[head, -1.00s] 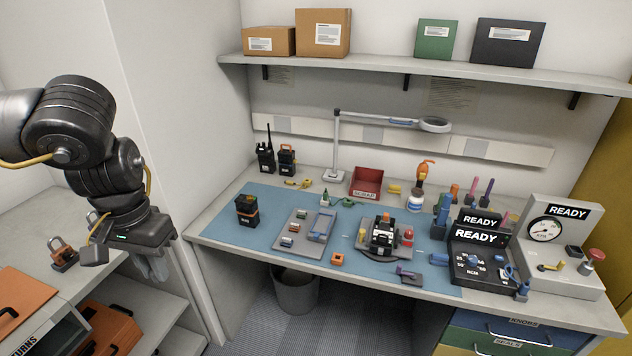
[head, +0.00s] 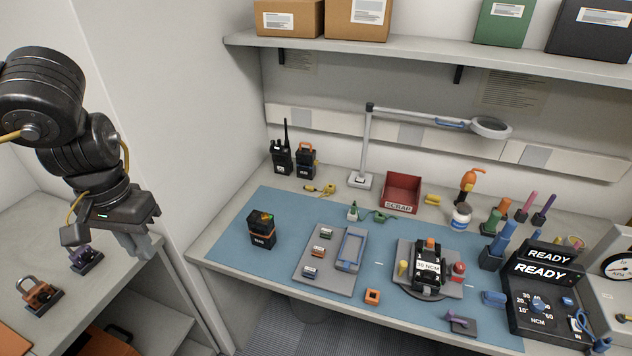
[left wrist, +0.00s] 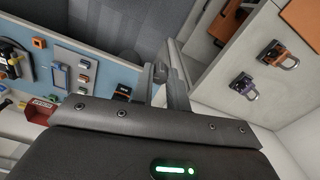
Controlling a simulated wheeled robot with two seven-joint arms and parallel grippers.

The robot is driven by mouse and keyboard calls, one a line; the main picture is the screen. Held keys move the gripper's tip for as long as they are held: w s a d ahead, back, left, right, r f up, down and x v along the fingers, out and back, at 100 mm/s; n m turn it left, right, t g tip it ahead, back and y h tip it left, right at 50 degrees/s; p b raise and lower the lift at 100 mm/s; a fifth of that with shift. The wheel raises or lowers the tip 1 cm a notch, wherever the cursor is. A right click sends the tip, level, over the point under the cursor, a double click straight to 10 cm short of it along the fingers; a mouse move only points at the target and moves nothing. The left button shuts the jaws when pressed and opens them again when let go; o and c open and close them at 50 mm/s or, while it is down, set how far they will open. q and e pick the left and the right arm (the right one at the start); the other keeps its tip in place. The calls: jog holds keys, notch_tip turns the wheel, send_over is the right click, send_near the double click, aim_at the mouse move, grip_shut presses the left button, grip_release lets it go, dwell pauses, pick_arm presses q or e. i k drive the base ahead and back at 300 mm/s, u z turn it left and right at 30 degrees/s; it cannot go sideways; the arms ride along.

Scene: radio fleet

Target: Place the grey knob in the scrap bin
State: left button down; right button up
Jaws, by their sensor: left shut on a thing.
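The red scrap bin (head: 401,193), labelled SCRAP, stands open at the back of the bench, right of the lamp base. It also shows at the left edge in the left wrist view (left wrist: 38,111). My left gripper (head: 138,250) hangs fingers down at the left, beside the bench's left side wall and well away from the bin. Its fingers also show in the left wrist view (left wrist: 164,78). They are shut on a small grey thing, apparently the grey knob, mostly hidden between the fingers. My right gripper is not in view.
The lamp (head: 367,140) rises just left of the bin, its arm reaching right. Padlock-like items (head: 40,296) sit on the left counter. The shelf (head: 420,55) overhangs the back.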

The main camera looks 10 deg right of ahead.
aim_at(390, 201)
jog(key=z, duration=0.6)
jog(key=i, duration=0.7)
jog(key=z, duration=0.75)
